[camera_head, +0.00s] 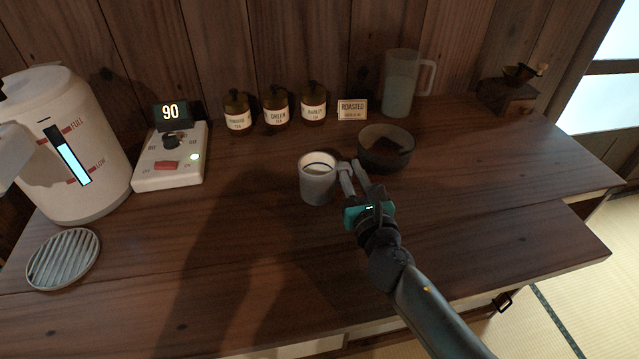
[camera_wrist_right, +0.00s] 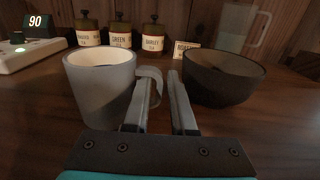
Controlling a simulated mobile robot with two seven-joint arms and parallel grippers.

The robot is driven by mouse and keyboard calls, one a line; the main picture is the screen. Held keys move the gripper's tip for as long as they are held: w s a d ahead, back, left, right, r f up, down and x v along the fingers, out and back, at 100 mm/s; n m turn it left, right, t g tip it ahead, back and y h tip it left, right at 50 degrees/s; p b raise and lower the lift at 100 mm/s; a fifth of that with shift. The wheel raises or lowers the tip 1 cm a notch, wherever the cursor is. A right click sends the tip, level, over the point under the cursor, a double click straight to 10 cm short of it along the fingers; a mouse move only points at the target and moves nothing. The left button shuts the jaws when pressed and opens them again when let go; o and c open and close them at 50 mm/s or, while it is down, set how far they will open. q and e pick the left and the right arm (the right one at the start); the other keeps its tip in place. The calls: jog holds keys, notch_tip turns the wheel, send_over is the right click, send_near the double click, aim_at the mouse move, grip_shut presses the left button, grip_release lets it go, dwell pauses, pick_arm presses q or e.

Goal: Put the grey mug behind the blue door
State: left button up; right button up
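The grey mug (camera_head: 318,182) stands upright on the dark wooden counter in the head view, its handle towards my right gripper. It also shows large at the left of the right wrist view (camera_wrist_right: 98,92), where its handle (camera_wrist_right: 156,78) reaches to the fingertips. My right gripper (camera_head: 355,172) is low beside the mug's right side. Its fingers are apart, with the handle close to or between their tips; the wrist view (camera_wrist_right: 160,85) shows no clear grip. No blue door is in view. My left gripper is not in view.
A dark bowl (camera_head: 371,160) stands just right of the fingers. Jars (camera_head: 276,112), a sign (camera_head: 352,110), a pitcher (camera_head: 399,95) and a grinder (camera_head: 508,95) line the back. A control box (camera_head: 160,178), a white dispenser (camera_head: 100,135) and a round grate (camera_head: 45,262) are left. The front counter is clear.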

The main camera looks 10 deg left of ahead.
jog(key=shift+w+a, duration=0.1)
jog(key=shift+w, duration=0.15)
grip_shut()
dwell(1.4)
